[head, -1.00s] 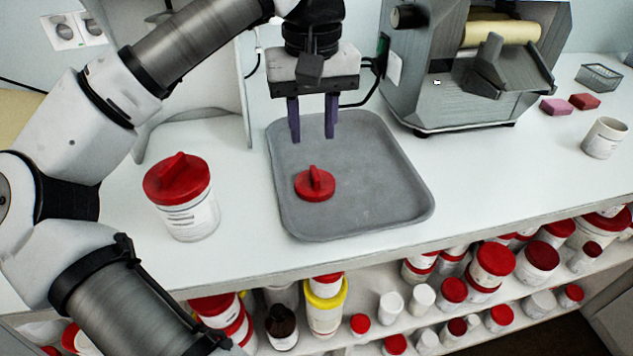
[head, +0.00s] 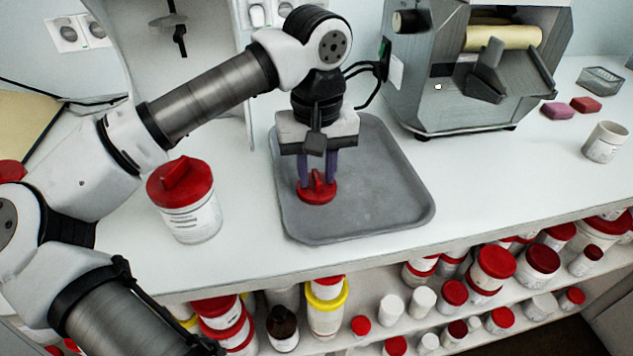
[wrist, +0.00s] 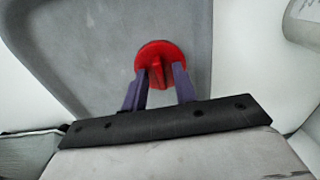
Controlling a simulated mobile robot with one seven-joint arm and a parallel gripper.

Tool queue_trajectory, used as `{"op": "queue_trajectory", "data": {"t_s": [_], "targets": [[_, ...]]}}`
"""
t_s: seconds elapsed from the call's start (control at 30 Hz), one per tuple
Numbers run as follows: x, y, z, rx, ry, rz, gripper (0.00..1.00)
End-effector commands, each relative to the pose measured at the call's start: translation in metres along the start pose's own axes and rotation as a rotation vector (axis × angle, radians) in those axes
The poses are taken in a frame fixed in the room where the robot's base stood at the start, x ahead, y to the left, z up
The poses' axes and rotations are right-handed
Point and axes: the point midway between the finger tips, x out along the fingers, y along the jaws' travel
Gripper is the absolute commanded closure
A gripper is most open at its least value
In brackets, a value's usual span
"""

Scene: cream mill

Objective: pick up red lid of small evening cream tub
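The red lid (head: 318,195) lies flat on the grey tray (head: 385,205), its raised grip ridge pointing up. My gripper (head: 318,184) is lowered over it, with its two purple fingers on either side of the ridge. In the wrist view the red lid (wrist: 160,62) shows between and beyond the fingertips (wrist: 160,78). The fingers look apart, with the ridge between them; I see no firm closing on it. A white tub with a red lid on it (head: 186,198) stands on the counter left of the tray.
A grey machine (head: 470,70) stands behind and right of the tray. Several tubs fill the shelf below. The tray's right part is bare.

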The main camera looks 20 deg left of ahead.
Motion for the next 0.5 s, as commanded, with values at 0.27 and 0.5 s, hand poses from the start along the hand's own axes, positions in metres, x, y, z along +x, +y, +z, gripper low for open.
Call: {"op": "queue_trajectory", "data": {"t_s": [0.27,0.5], "targets": [[-0.0004,0.0001,0.0000,0.000,0.000,0.000,1.00],[-0.0005,0.0001,0.0000,0.000,0.000,0.000,1.00]]}}
